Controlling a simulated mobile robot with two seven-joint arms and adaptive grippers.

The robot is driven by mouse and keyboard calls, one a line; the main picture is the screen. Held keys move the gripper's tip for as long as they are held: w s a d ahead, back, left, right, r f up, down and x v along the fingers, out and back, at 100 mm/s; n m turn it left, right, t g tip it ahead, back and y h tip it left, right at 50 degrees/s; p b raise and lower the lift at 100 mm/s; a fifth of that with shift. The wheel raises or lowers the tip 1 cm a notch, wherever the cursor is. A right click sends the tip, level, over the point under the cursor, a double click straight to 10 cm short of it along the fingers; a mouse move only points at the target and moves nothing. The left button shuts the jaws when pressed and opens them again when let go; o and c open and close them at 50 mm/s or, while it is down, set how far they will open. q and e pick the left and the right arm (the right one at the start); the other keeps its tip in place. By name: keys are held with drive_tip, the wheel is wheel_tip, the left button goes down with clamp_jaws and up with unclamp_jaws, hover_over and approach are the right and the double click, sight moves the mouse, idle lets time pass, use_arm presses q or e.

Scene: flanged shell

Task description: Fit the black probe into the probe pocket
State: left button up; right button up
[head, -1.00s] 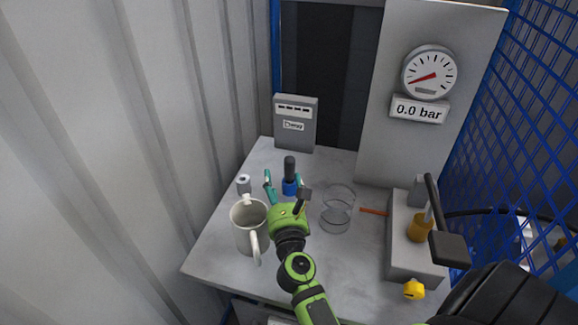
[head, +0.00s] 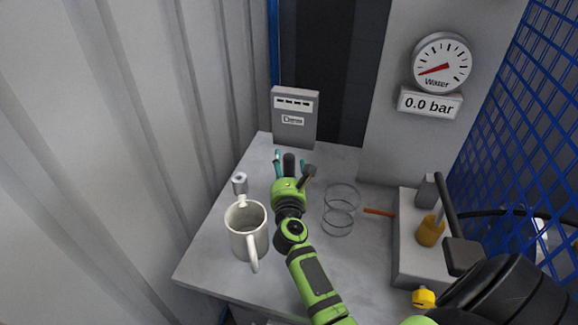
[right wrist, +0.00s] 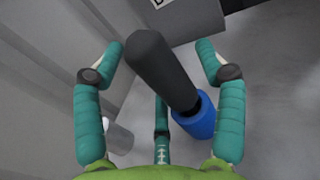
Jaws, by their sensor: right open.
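The black probe (head: 289,161) stands at the back of the table. In the right wrist view the probe (right wrist: 163,68) is a dark rounded cylinder, and its lower end meets a blue collar or holder (right wrist: 197,119). I cannot tell which. My right gripper (head: 294,168) reaches in from the front with its teal fingers spread. In the right wrist view the gripper (right wrist: 160,52) has one finger on each side of the probe, with gaps showing, and a third finger below. The blue part is hidden in the head view. I cannot identify the probe pocket. My left gripper is out of view.
A grey box (head: 295,118) stands behind, and a grey block (head: 412,265) at right.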

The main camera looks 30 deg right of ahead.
drive_tip(key=c, duration=1.3)
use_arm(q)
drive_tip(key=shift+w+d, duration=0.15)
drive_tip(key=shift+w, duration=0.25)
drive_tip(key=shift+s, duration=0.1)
